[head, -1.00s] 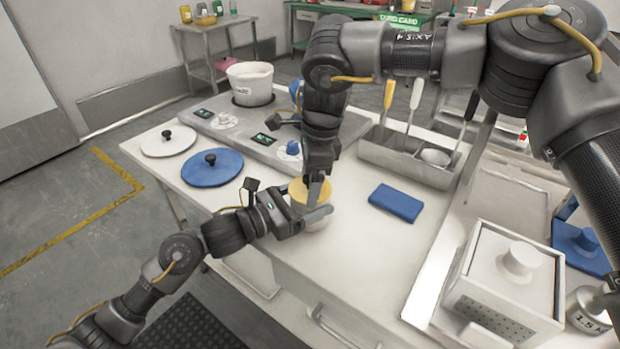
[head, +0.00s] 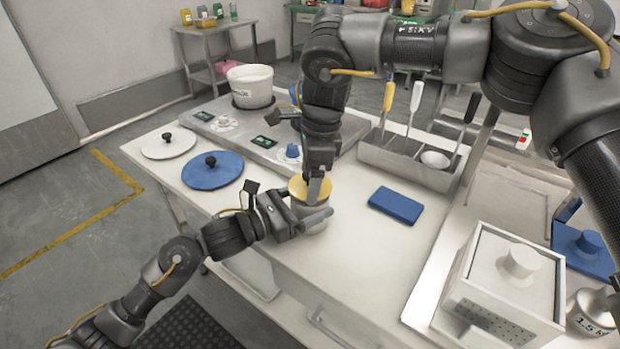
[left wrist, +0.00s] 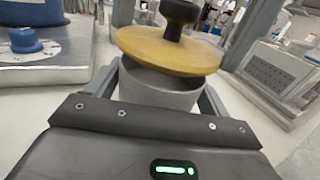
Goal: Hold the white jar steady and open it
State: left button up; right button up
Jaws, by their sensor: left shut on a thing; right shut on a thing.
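The white jar (head: 312,226) stands at the table's front edge, mostly hidden by my grippers in the head view. In the left wrist view the jar (left wrist: 160,88) looks grey-white and sits between the fingers of my left gripper (head: 308,217), which is shut on its side. Its round wooden lid (head: 299,187) has a black knob (left wrist: 181,14). In the left wrist view the lid (left wrist: 150,46) is tilted against the jar's rim, with part of the rim showing below it. My right gripper (head: 318,182) points down from above, shut on the lid's knob.
A blue block (head: 396,205) lies to the right of the jar. A white lid (head: 168,142) and a blue lid (head: 212,170) lie to the left. A white box (head: 508,285) stands at right.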

jog(key=shift+r, duration=0.35)
jog(key=shift+r, duration=0.1)
jog(key=shift+r, duration=1.95)
pick_arm(q)
jog(key=o, duration=1.3)
jog(key=shift+o, duration=0.2)
jog(key=shift+s+a, duration=0.1)
pick_arm(e)
jog(key=shift+f, duration=0.1)
pick_arm(q)
jog(key=shift+s+a, duration=0.15)
jog(key=shift+a, duration=0.15)
pick_arm(e)
jog(key=shift+f, duration=0.1)
pick_arm(q)
jog(key=b, duration=0.2)
send_over(261, 244)
pick_arm(e)
jog(key=shift+f, duration=0.95)
